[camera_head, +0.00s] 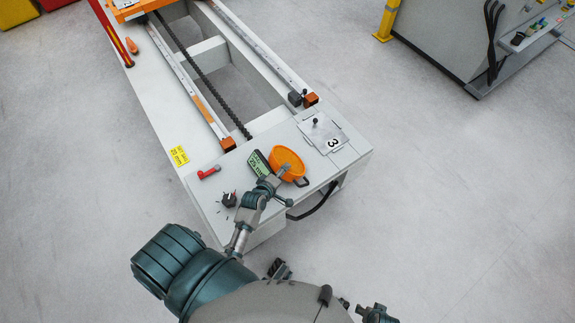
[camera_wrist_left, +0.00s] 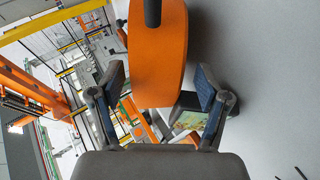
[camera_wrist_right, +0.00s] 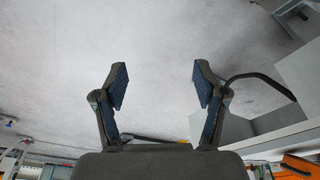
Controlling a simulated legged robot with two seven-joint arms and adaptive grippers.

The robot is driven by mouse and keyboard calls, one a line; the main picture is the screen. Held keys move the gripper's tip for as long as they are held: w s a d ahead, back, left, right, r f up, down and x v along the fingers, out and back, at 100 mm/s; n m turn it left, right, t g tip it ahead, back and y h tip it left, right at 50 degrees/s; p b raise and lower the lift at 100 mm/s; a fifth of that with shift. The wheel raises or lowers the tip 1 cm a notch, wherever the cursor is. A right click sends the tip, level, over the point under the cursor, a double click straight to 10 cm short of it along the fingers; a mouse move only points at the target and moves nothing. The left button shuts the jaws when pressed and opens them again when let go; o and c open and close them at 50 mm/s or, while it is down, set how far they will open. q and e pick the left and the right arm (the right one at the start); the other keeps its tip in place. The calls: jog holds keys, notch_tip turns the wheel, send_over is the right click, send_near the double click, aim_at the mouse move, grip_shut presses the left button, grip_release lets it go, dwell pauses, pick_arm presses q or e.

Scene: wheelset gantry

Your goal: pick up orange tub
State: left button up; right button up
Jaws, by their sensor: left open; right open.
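The orange tub (camera_head: 287,160) stands on the near end of the white gantry bench (camera_head: 355,157), with a dark handle on its near side. My left gripper (camera_head: 284,180) is at the tub's near edge in the head view. In the left wrist view the tub (camera_wrist_left: 157,55) fills the upper middle, beyond and between the open fingers of my left gripper (camera_wrist_left: 160,88); I cannot tell whether they touch it. My right gripper (camera_wrist_right: 161,85) is open and empty, with floor behind it in the right wrist view. In the head view it is low, away from the bench.
A green-screened display (camera_head: 258,163) stands just left of the tub. A red-handled tool (camera_head: 209,172) and a dark knob (camera_head: 229,199) are further left. A plate marked 3 (camera_head: 325,133) lies to the right. Rails and a chain run behind.

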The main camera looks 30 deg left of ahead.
aim_at(280, 155)
pick_arm(q)
jog(key=shift+w+a+f, duration=0.15)
jog(key=shift+w+f, duration=0.05)
jog(key=shift+w, duration=0.05)
jog(key=b+x, duration=0.1)
jog(key=x, duration=0.1)
jog(key=a+x, duration=0.1)
jog(key=x, duration=0.1)
jog(key=shift+w+a+f+b, duration=0.15)
jog(key=shift+w+b, duration=0.1)
jog(key=shift+b, duration=0.15)
jog(key=shift+w, duration=0.3)
jog(key=shift+d, duration=0.2)
jog(key=shift+c, duration=0.7)
jog(key=shift+a, duration=0.1)
grip_shut()
pick_arm(e)
jog(key=r, duration=0.5)
jog(key=shift+s+r, duration=0.2)
jog(key=shift+r, duration=0.05)
